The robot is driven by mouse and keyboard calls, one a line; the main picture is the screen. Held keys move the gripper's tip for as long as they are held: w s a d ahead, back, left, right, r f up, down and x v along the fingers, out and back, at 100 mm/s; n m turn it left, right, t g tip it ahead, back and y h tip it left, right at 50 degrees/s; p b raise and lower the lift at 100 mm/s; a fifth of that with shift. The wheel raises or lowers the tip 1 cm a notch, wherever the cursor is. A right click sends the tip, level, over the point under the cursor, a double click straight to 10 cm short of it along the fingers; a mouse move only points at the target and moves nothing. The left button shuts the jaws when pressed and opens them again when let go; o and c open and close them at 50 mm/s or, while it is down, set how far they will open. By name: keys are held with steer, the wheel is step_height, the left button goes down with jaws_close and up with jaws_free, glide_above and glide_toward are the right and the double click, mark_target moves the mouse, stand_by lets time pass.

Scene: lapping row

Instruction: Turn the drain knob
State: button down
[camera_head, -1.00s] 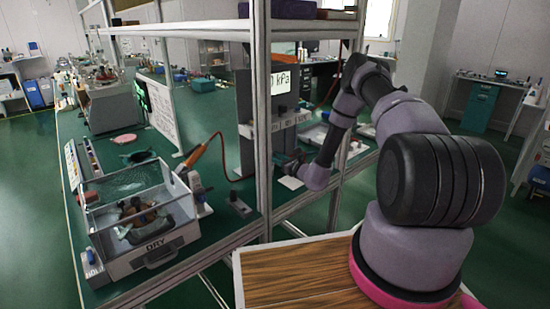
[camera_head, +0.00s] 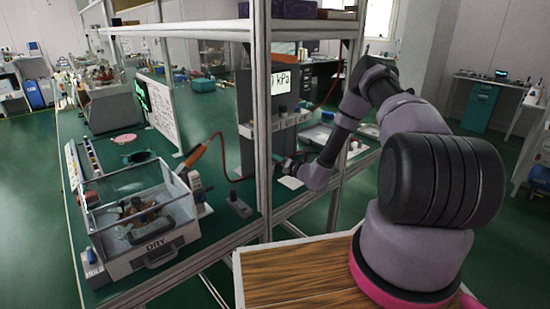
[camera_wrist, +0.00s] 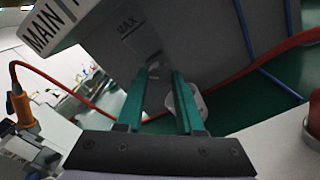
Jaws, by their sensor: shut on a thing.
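In the wrist view, the two green fingers of my gripper (camera_wrist: 158,74) reach up to the face of a dark grey unit (camera_wrist: 205,50) marked MAX. Their tips are close together on a small grey part, which I take to be the drain knob (camera_wrist: 156,66); it is dim and mostly hidden by the fingers. In the head view, the grey unit (camera_head: 247,120) with a kPa display (camera_head: 281,83) stands behind the frame post. My gripper (camera_head: 288,163) is at its lower right side there, and the knob cannot be made out.
A metal shelf post (camera_head: 263,130) stands just left of my gripper. A red hose (camera_wrist: 250,85) passes behind the fingers.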

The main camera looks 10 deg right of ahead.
steer(key=shift+m, duration=5.1)
steer(key=c, duration=0.5)
jaws_free()
steer(key=shift+s+d, duration=0.1)
steer(key=v, duration=1)
steer(key=shift+s+d, duration=0.15)
steer(key=shift+s, duration=0.1)
